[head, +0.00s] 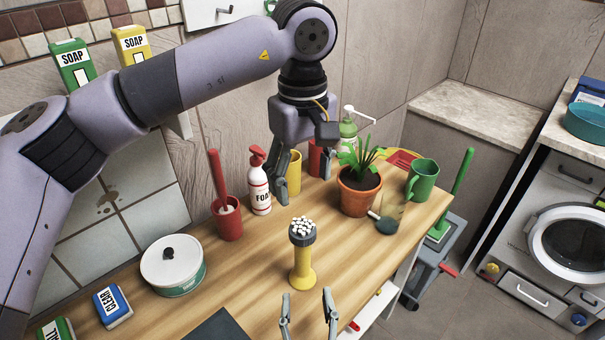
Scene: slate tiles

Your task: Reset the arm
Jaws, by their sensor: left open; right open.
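My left gripper (283,178) hangs from the arm coming in from the left. It is open and empty, above the back of the wooden counter, in front of a yellow cup (294,168) and a red cup (316,158), which it partly hides. My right gripper (307,310) shows only as two spread fingers at the bottom edge. It is open and empty, just in front of a yellow stand with a dark top holding white pieces (302,262). The rest of the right arm is out of view.
The wooden counter (238,285) holds a red brush holder (229,220), a foam bottle (260,190), a potted plant (358,192), a green mug (422,180), a glass jar (388,215) and a white-lidded tub (173,268). Soap boxes (73,65) stand upper left. A washing machine (570,245) stands right.

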